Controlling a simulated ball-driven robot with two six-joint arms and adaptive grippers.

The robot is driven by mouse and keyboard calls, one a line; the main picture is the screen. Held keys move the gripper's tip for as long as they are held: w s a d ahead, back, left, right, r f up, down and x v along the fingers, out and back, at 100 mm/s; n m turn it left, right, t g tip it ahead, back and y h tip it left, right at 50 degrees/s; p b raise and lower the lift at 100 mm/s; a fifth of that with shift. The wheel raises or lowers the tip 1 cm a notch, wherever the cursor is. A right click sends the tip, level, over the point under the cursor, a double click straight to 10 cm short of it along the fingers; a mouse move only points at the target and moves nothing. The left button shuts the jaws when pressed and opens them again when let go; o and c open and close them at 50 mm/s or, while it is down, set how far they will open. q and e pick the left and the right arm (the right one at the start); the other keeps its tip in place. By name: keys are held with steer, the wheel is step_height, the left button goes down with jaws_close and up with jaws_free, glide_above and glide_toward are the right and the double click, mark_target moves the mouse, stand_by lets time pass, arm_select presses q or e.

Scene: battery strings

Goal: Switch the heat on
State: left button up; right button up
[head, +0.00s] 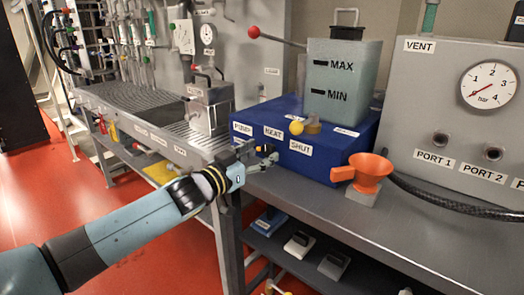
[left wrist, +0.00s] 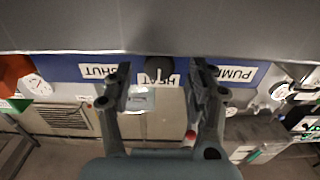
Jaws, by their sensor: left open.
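The blue box (head: 330,160) on the grey bench carries the labels PUMP, HEAT and SHUT on its front. The HEAT label (head: 273,133) is the middle one. My left gripper (head: 262,155) is in front of the box, just below the HEAT label. In the left wrist view, which is upside down, a dark round knob (left wrist: 158,68) with a pale mark sits at the HEAT label (left wrist: 150,80). My open left gripper (left wrist: 160,82) has one finger on each side of this knob in the picture. Whether the fingers touch it cannot be told. My right gripper is not in view.
A tank marked MAX and MIN (head: 342,75) and a yellow ball (head: 296,127) are at the blue box. An orange funnel (head: 370,173) stands right of it. A grey panel (head: 425,110) with gauge and ports is farther right. Bare bench (head: 300,197) lies in front.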

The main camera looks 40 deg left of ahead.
arm_select(q)
steer(key=shift+w+d, duration=0.1)
steer(key=shift+w, duration=0.5)
steer(key=c, duration=1.1)
steer(key=shift+c, duration=0.2)
